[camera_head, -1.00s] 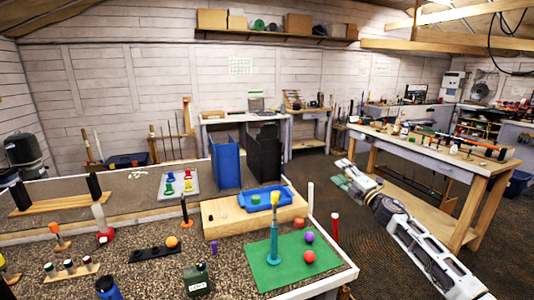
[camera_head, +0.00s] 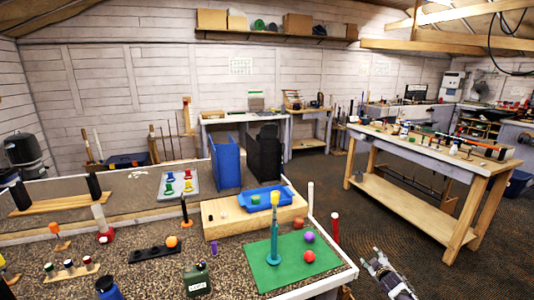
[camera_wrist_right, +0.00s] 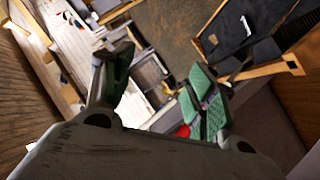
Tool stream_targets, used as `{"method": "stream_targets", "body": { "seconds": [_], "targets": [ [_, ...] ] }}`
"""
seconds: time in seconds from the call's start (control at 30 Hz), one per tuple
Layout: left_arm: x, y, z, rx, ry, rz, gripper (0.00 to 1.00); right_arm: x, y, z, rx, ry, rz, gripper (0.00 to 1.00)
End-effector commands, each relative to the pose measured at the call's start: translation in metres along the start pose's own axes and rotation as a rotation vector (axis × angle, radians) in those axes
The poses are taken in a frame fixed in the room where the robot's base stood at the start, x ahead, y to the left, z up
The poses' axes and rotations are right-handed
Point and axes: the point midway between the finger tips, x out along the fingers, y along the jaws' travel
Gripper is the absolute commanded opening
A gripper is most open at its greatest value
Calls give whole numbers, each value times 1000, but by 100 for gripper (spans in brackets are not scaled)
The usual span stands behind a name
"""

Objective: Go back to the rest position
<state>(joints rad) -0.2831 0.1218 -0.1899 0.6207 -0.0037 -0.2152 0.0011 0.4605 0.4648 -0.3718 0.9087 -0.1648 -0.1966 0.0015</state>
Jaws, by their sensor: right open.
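My right gripper (camera_head: 376,262) is low at the right of the head view, beyond the right edge of the workbench and over the dark floor. In the right wrist view its two green-padded fingers (camera_wrist_right: 160,85) stand wide apart with nothing between them. It touches nothing that I can see. My left gripper is not in the head view.
The near workbench (camera_head: 60,205) holds a green mat (camera_head: 262,275) with balls and a teal stand, a blue tray (camera_head: 282,197) on a wooden block, and a green canister (camera_head: 197,280). A wooden table (camera_head: 480,168) stands at right. Dark floor (camera_head: 345,215) lies between them.

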Motion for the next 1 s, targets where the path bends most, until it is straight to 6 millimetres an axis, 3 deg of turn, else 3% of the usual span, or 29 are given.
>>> {"method": "stream_targets", "body": {
  "seconds": [0.03, 0.2, 0.47, 0.77, 1.0],
  "targets": [
    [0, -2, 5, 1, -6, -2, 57, -2, -17, 20, 24, -33, -20, 57],
    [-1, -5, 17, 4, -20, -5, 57, -11, -68, 79, 104, -130, -77, 57],
    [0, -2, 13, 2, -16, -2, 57, -41, -149, 163, 204, -264, -159, 57],
    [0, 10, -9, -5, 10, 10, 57, -96, -244, 248, 279, -411, -246, 57],
    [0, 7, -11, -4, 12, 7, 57, -155, -318, 307, 312, -520, -315, 57]
  ]
}}
